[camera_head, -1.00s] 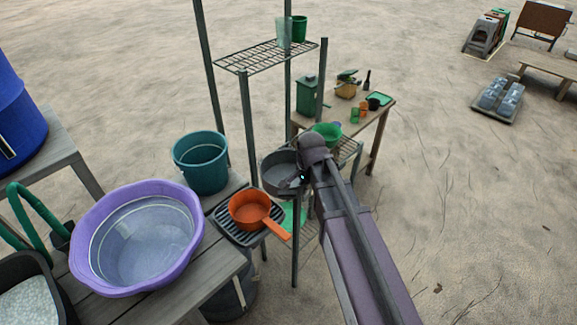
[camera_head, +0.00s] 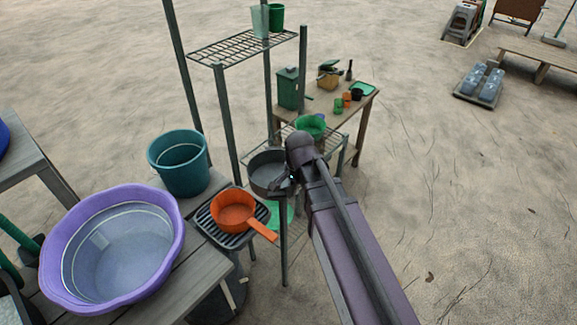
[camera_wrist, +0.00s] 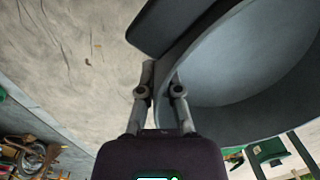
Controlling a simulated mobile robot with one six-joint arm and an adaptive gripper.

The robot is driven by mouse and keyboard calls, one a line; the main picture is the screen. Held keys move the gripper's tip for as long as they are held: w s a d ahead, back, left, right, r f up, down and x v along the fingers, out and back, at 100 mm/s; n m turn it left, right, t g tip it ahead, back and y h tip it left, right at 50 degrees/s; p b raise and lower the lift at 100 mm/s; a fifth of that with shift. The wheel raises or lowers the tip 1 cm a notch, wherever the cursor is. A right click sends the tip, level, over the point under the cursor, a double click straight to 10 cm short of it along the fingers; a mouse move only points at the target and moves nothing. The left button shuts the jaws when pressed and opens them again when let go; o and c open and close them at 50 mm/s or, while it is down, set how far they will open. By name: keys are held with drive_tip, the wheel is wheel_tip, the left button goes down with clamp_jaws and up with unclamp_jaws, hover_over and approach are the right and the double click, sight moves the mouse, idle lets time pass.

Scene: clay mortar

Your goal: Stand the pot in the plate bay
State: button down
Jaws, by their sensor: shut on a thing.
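A grey pot (camera_head: 264,173) hangs at the end of my arm in the head view, at the level of the wire shelving. My gripper (camera_head: 289,180) is shut on its near right side. In the wrist view, my gripper (camera_wrist: 161,75) has its two fingers at the wall of the grey pot (camera_wrist: 235,75), whose open inside fills the upper right. A dark flat part juts from the pot at the top. My arm hides part of the pot and shelf in the head view. I cannot make out which spot is the plate bay.
An orange saucepan (camera_head: 233,211) sits on a dark ribbed rack (camera_head: 207,222) left of the pot. A teal bucket (camera_head: 182,172) and a purple basin (camera_head: 60,207) stand further left. A wire shelf unit (camera_head: 222,120) rises behind. A green bowl (camera_head: 311,125) lies beyond. Open sand is at right.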

drive_tip(key=w, duration=0.4)
drive_tip(key=w+f, duration=0.1)
drive_tip(key=w, duration=0.3)
drive_tip(key=w+b, duration=0.1)
drive_tip(key=w, duration=0.3)
drive_tip(key=shift+w+a+f, duration=0.15)
drive_tip(key=shift+w, duration=0.25)
drive_tip(key=shift+w, duration=0.45)
drive_tip(key=shift+w+f, duration=0.15)
drive_tip(key=shift+w, duration=0.15)
drive_tip(key=shift+s+f+b, duration=0.15)
drive_tip(key=shift+f+b, duration=1.5)
drive_tip(key=shift+b, duration=0.2)
drive_tip(key=shift+f, duration=0.2)
drive_tip(key=c, duration=0.8)
unclamp_jaws()
drive_tip(key=shift+r, duration=0.1)
drive_tip(key=shift+r, duration=0.15)
